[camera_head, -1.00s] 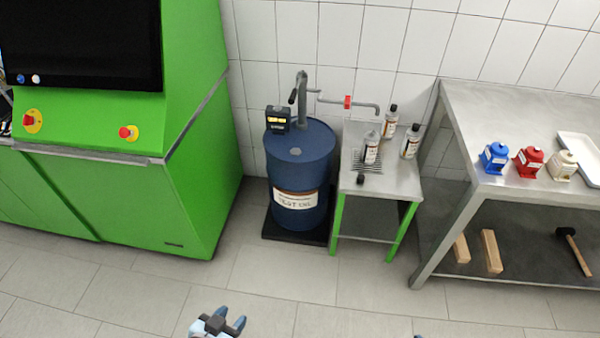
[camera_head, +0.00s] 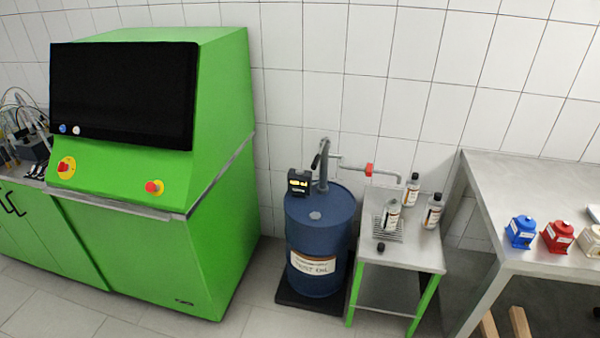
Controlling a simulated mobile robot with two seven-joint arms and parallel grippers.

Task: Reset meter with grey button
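The meter (camera_head: 299,182) is a small black box with a lit yellow display, at the top left of the blue oil drum (camera_head: 318,240). It sits beside the grey hand pump (camera_head: 323,165) that rises from the drum lid. The grey button on the meter is too small to make out. Neither of my grippers shows in the head view now.
A green console (camera_head: 215,190) with a dark screen stands left of the drum. A small steel table (camera_head: 405,255) with several bottles stands right of it, under the pump's spout pipe (camera_head: 385,174). A larger steel bench (camera_head: 500,190) is further right.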

